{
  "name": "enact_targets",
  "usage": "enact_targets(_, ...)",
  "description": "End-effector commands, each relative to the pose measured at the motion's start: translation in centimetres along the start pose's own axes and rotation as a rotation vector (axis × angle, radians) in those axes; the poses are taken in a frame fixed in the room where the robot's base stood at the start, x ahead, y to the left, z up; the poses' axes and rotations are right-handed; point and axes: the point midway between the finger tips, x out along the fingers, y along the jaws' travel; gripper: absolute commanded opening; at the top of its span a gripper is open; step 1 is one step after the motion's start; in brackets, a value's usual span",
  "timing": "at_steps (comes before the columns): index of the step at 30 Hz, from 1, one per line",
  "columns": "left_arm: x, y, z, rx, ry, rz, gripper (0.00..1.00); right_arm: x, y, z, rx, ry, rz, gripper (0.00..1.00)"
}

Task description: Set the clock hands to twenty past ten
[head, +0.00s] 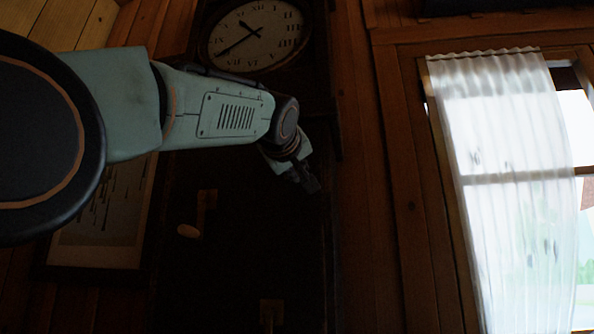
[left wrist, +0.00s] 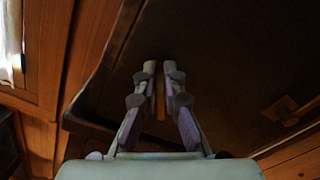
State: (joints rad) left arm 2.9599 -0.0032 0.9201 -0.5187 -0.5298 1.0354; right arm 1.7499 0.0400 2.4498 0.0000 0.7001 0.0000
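The clock face (head: 256,36) is pale with dark Roman numerals and sits in a dark tall case at the top of the head view. Its short hand (head: 249,28) points up and left, near ten. Its long hand (head: 235,45) points down and left, near eight. My left gripper (head: 308,183) is below and right of the face, clear of the hands. In the left wrist view its fingers (left wrist: 160,70) are close together with a narrow gap. A brownish strip shows between them; I cannot tell whether it is background. My right gripper is not in view.
The dark clock case (head: 255,240) fills the centre, with a brass-coloured fitting (head: 206,199) and a pale knob (head: 188,231). A framed picture (head: 105,255) hangs at left, partly behind my arm. A curtained window (head: 505,150) is at right.

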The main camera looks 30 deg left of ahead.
Motion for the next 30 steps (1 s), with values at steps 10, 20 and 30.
enact_targets(10, -0.1, 0.0, -0.2, -0.001, 0.003, 0.002, 0.00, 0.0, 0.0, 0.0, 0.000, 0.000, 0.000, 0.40)
enact_targets(20, -0.1, 0.2, -0.2, -0.092, 0.005, 0.003, 0.00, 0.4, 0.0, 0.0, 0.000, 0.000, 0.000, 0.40)
enact_targets(30, -0.1, 0.9, -0.3, -0.376, 0.005, 0.003, 0.00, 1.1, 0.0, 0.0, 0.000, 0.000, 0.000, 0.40)
